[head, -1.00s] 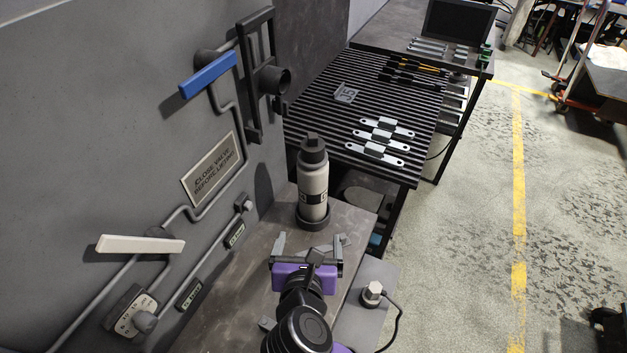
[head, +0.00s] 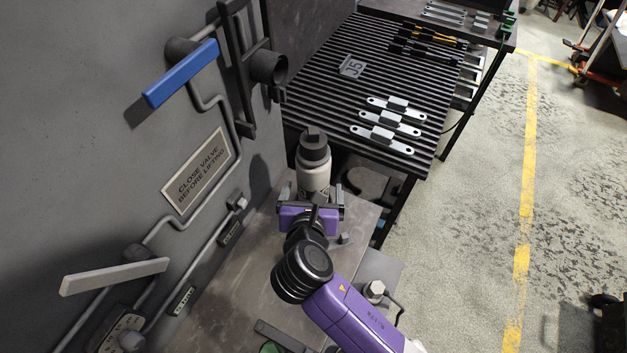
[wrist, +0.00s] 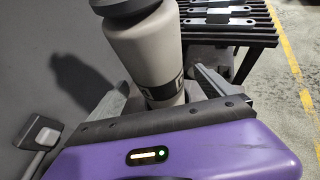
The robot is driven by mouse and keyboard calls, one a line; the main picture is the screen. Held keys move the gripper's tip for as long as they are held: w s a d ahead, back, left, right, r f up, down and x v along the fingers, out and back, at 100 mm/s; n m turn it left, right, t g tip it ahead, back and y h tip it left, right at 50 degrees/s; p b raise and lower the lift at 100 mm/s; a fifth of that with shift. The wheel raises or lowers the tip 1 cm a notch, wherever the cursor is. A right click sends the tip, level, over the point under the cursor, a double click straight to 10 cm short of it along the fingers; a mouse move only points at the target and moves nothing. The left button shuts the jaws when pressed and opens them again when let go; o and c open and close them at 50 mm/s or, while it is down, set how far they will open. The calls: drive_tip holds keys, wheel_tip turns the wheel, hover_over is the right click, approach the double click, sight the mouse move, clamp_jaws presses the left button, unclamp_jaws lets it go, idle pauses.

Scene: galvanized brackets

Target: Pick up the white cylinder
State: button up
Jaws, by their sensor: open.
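The white cylinder (head: 313,178) is an off-white bottle with a black lid, upright at the far end of the grey ledge. My purple gripper (head: 312,192) is open just in front of it, hiding its lower part in the head view. In the wrist view the cylinder (wrist: 155,52) rises between the two spread fingers of my gripper (wrist: 162,93), and a dark mark shows on its side. The purple gripper body hides its base there. I cannot tell whether either finger touches it.
A grey wall with a blue lever (head: 180,74), a pale lever (head: 114,276) and a warning sign (head: 196,172) stands left of the ledge (head: 248,283). Beyond the cylinder is a black slatted table (head: 345,92) with several metal brackets.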

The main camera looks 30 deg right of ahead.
drive_tip(key=shift+x, duration=1.8)
drive_tip(key=c, duration=2)
drive_tip(key=shift+w+r, duration=0.1)
drive_tip(key=shift+r, duration=0.2)
clamp_jaws()
